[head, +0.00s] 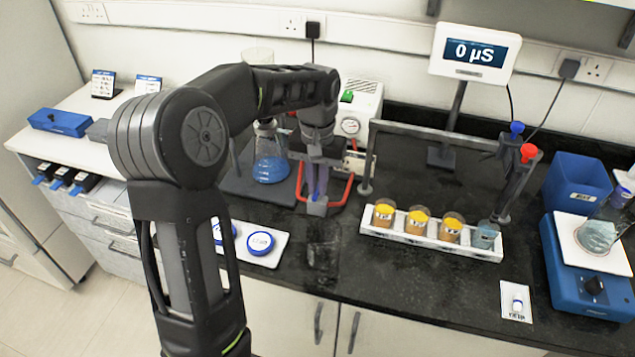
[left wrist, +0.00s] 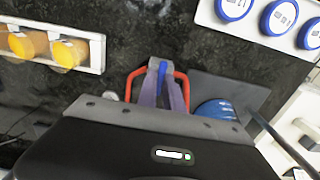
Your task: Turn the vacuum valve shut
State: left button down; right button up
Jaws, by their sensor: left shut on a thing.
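The vacuum valve is a small grey block (head: 317,209) with a blue handle, low on the dark bench between two runs of red tubing (head: 342,193). In the left wrist view its blue handle (left wrist: 162,70) shows between my finger ends. My left gripper (head: 317,195) reaches down over it and is shut on the blue handle; my fingers partly hide it, so its exact angle is hard to tell. The white vacuum pump (head: 368,97), with a green switch and a round gauge, stands behind my arm. My right gripper is in neither view.
A flask of blue liquid (head: 271,168) stands on a dark mat to the left. A white rack (head: 430,240) of orange-filled beakers is to the right. A white tray (head: 262,258) with blue-rimmed dishes lies in front, partly behind my arm. The bench front centre is clear.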

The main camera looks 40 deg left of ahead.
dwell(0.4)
pick_arm(q)
jog(key=c, duration=1.5)
grip_release()
